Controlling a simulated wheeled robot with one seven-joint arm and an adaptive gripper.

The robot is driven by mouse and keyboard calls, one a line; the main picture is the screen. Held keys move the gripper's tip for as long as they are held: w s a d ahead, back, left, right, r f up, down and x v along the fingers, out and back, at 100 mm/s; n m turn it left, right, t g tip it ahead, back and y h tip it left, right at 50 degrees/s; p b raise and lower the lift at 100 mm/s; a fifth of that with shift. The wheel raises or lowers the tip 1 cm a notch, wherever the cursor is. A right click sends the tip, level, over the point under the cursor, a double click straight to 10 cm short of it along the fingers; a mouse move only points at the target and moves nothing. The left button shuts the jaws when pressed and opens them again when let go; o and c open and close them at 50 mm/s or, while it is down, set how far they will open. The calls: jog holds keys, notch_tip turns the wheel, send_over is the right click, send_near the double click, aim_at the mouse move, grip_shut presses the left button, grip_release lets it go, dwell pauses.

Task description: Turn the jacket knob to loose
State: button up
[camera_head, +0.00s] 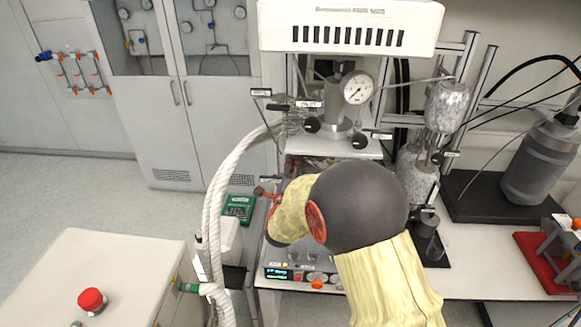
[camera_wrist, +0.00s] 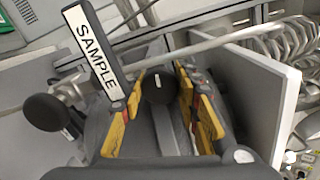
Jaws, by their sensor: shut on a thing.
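In the wrist view, a round black knob (camera_wrist: 158,88) sits between the yellow-faced fingers of my gripper (camera_wrist: 159,76). The fingers are shut on it. No label for this knob can be read, so I cannot tell from print that it is the jacket knob, nor how far it is turned. A white tag reading SAMPLE (camera_wrist: 92,50) stands upper left of the fingers. Another black knob (camera_wrist: 45,112) is at the left, outside the fingers. In the head view, my arm reaches to the reactor's lower left and hides the held knob; my gripper (camera_head: 268,196) is partly hidden there.
The reactor with its pressure gauge (camera_head: 357,88) stands behind my arm, with small black knobs and tags. A thick white hose (camera_head: 213,200) hangs at left. A green device (camera_head: 238,207) is beside the rig. A grey plate (camera_wrist: 250,95) is close right of the fingers.

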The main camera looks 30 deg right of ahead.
jog(key=c, duration=0.4)
jog(key=shift+f+n+b, duration=0.15)
jog(key=shift+n+b, duration=0.25)
jog(key=shift+b, duration=0.3)
jog(key=shift+n+b, duration=0.35)
jog(key=shift+n, duration=0.05)
jog(key=o, duration=0.9)
jog(key=v, duration=1.2)
